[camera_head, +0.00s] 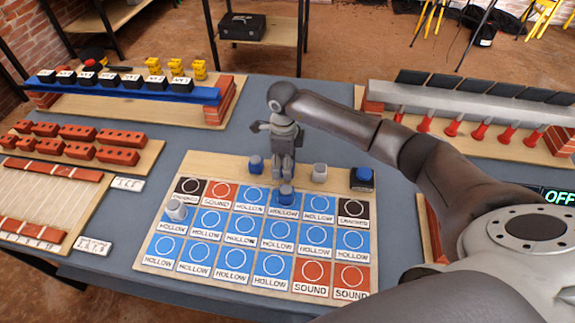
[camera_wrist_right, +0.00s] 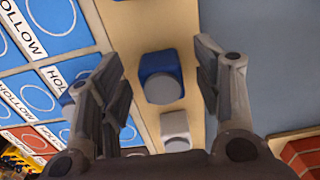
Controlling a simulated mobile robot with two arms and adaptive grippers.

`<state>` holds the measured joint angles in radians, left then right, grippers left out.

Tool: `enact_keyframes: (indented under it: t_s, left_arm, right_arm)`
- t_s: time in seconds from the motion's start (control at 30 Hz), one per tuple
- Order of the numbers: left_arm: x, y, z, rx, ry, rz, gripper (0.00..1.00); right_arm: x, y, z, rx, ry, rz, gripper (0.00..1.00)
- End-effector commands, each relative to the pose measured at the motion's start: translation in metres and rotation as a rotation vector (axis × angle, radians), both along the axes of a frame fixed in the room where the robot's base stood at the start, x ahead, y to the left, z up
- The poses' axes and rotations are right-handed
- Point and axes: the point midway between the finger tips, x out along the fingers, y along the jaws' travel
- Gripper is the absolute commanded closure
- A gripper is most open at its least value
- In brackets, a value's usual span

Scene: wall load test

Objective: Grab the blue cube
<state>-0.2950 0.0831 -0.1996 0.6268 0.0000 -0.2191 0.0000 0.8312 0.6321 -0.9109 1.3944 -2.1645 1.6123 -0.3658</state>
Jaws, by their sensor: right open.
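My right gripper (camera_head: 284,170) is open, pointing down over the wooden strip behind the card grid. In the wrist view its fingers (camera_wrist_right: 157,62) stand on either side of a blue cube (camera_wrist_right: 152,66) with a grey round face. I cannot tell whether they touch it; the head view seems to hide this cube behind the gripper. Another blue piece (camera_head: 256,165) stands just left of the gripper. A third (camera_head: 286,196) sits on a HOLLOW card in front of it and shows partly behind the wrist view's left finger. My left gripper is not in view.
A grey piece (camera_head: 319,173) stands right of the gripper, also close below the cube in the wrist view (camera_wrist_right: 175,125). A black-and-blue block (camera_head: 363,178) is farther right. Another grey piece (camera_head: 176,210) is on the board's left. Brick racks stand on both sides.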

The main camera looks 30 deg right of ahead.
Motion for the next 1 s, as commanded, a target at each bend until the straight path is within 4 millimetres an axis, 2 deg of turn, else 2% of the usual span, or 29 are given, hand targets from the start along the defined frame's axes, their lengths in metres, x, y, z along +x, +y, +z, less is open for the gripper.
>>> enact_keyframes:
  t_s: [0.13, 0.37, 0.77, 1.0]
  left_arm:
    - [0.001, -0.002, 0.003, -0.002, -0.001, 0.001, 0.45]
    - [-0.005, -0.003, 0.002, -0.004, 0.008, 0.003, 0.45]
    - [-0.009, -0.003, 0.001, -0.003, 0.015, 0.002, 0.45]
    - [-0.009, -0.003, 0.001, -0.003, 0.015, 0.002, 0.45]
  right_arm:
    - [0.0, 0.0, -0.012, 0.001, 0.001, 0.0, 0.41]
    - [0.0, 0.0, -0.014, -0.001, -0.001, 0.0, 0.41]
    - [0.0, 0.0, -0.013, -0.001, -0.001, 0.0, 0.91]
    - [0.0, 0.0, -0.012, 0.0, -0.002, 0.0, 0.92]
